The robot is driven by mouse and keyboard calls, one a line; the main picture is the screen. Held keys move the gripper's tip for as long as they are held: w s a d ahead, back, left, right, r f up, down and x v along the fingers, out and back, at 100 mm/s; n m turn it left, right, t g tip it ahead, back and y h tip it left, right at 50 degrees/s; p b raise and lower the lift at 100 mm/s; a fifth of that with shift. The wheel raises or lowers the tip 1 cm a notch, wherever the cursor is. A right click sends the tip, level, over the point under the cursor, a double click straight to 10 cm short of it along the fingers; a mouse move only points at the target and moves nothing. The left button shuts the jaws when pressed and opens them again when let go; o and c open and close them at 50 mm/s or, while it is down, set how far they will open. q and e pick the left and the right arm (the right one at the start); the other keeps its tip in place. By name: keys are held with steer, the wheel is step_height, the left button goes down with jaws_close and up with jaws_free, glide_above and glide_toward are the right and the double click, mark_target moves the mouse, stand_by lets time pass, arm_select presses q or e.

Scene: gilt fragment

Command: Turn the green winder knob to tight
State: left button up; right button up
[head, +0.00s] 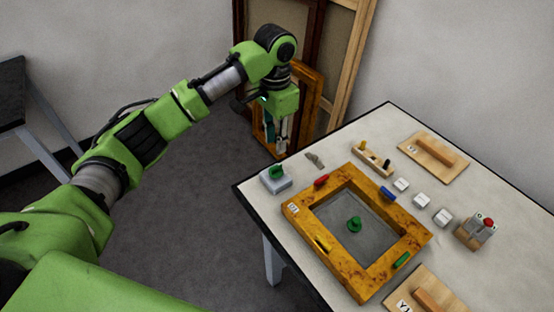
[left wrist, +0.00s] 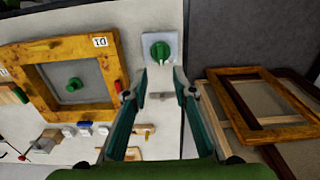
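A green knob (head: 277,171) sits on a small light-grey box (head: 275,184) at the table's left corner. In the left wrist view the knob (left wrist: 160,50) shows a pale mark on its lower side, and its box (left wrist: 148,39) lies just beyond my fingertips. A second green knob (head: 354,224) stands on the grey panel inside the gilt frame (head: 300,222). My left gripper (head: 277,148) points down beside the table corner, behind the boxed knob in the head view. In the left wrist view the left gripper (left wrist: 161,78) is open, with nothing between its fingers. My right gripper is out of view.
The white table (head: 255,188) also holds coloured pegs on the frame, several small white blocks, wooden boards (head: 433,158) and a grey box with a red button (head: 488,222). Frames (head: 355,60) lean on the wall behind my gripper.

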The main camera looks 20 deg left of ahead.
mark_target(276, 166)
arm_select(q)
step_height(276, 166, down, 10)
steer(key=shift+r+p, duration=0.1)
steer(key=shift+p, duration=0.8)
jaws_close()
